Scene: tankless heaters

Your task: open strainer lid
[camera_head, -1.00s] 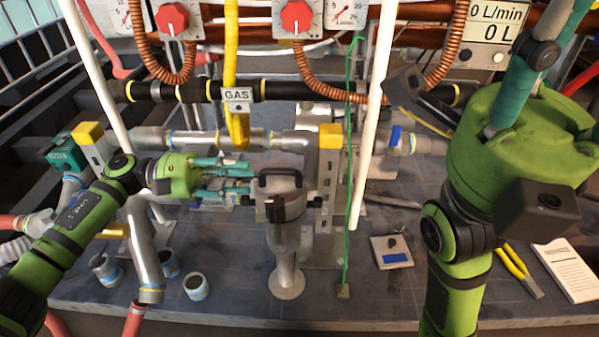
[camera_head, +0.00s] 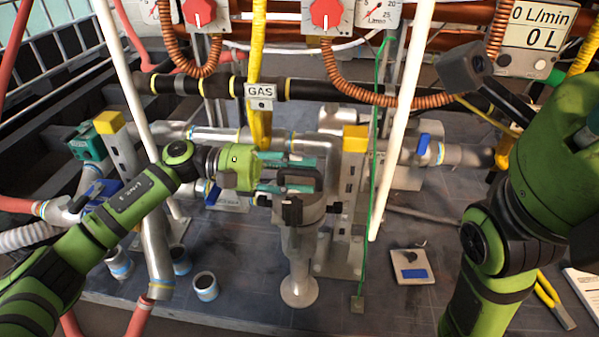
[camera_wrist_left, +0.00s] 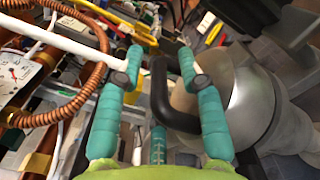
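The strainer (camera_head: 299,245) is a grey metal body standing upright on a round foot, in the middle of the head view. Its lid (camera_head: 290,214) is on top and carries a black loop handle (camera_head: 301,173). My left gripper (camera_head: 314,175) reaches in from the left at the handle, its teal fingers apart. In the left wrist view the black handle (camera_wrist_left: 160,92) stands between the open fingers (camera_wrist_left: 162,56), with a gap visible beside it. The grey lid (camera_wrist_left: 249,105) is behind the right finger. My right gripper's green palm (camera_head: 553,152) is at the right edge, its fingertips out of frame.
A post with a yellow top (camera_head: 355,140) stands just right of the strainer. A green cord (camera_head: 376,170) and a white pipe (camera_head: 402,120) run near it. A yellow gas pipe (camera_head: 257,60) is behind. Loose fittings (camera_head: 206,286) lie front left; a small plate (camera_head: 411,267) lies right.

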